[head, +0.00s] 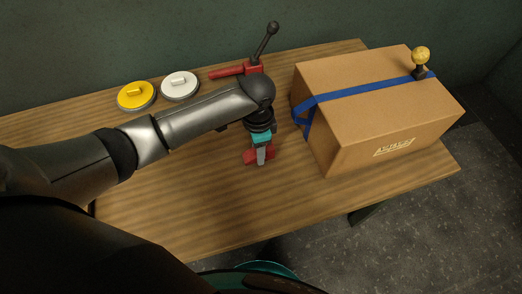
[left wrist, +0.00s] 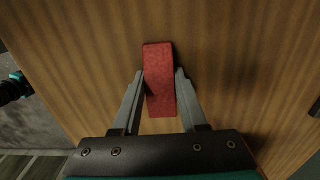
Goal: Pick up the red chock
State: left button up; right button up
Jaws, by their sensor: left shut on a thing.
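The red chock (left wrist: 159,65) is a plain red block, seen from above in the left wrist view against the wooden table. It also shows in the head view (head: 250,158), partly covered by my left gripper. My left gripper (head: 261,160) points down at the table and is shut on the chock. In the left wrist view its two grey fingers (left wrist: 160,78) press on the block's left and right sides. I cannot tell whether the chock touches the table.
A cardboard box (head: 372,120) with a blue strap and a yellow-knobbed part (head: 420,56) on top stands right of my gripper. Behind my forearm are a red valve with a black lever (head: 253,66), a yellow disc (head: 135,96) and a white disc (head: 179,86). The table's front is clear.

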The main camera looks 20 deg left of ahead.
pick_arm(q)
grip_shut()
pick_arm(e)
jog(key=shift+s+a, duration=0.1)
jog(key=shift+s, duration=0.2)
pick_arm(q)
jog(key=shift+r, duration=0.1)
